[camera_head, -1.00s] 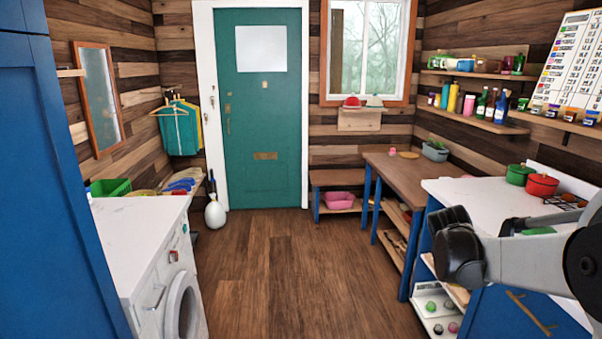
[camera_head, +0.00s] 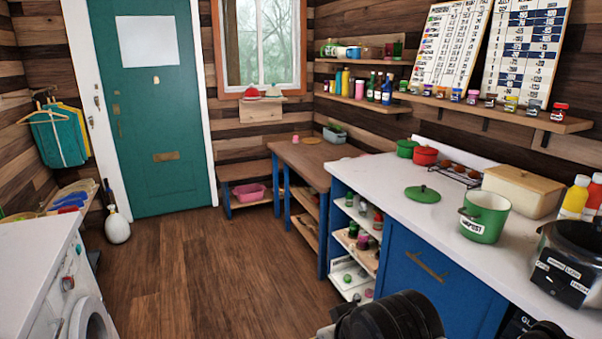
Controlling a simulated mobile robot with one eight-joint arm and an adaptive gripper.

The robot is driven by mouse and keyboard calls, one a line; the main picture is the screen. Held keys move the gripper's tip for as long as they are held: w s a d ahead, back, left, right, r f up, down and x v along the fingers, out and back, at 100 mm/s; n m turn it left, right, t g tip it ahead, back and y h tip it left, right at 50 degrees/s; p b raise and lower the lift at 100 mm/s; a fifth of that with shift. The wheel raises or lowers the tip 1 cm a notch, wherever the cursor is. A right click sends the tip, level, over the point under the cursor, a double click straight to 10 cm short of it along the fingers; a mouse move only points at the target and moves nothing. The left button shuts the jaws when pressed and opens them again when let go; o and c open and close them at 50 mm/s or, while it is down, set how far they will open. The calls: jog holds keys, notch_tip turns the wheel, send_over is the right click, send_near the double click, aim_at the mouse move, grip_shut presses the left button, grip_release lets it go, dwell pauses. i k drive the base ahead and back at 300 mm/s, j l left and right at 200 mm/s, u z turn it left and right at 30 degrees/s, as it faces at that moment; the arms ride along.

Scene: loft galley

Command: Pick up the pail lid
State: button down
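The pail lid is a round green disc (camera_head: 422,194) with a small knob, lying flat on the white counter. To its right stands an open green pail (camera_head: 484,216) with a white label. Dark parts of my arm show at the bottom of the view, in front of the blue cabinet and well short of the lid. The gripper's fingers cannot be made out, so I cannot see whether it is open or shut. Nothing touches the lid.
On the white counter (camera_head: 390,170) stand a red pot (camera_head: 425,155), a green pot (camera_head: 406,149), a wire rack with brown items, a beige bread box (camera_head: 522,190), a black labelled bin (camera_head: 570,262) and bottles. The wooden floor (camera_head: 215,265) is clear.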

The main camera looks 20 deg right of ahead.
aim_at(423, 193)
jog(key=z, duration=1.3)
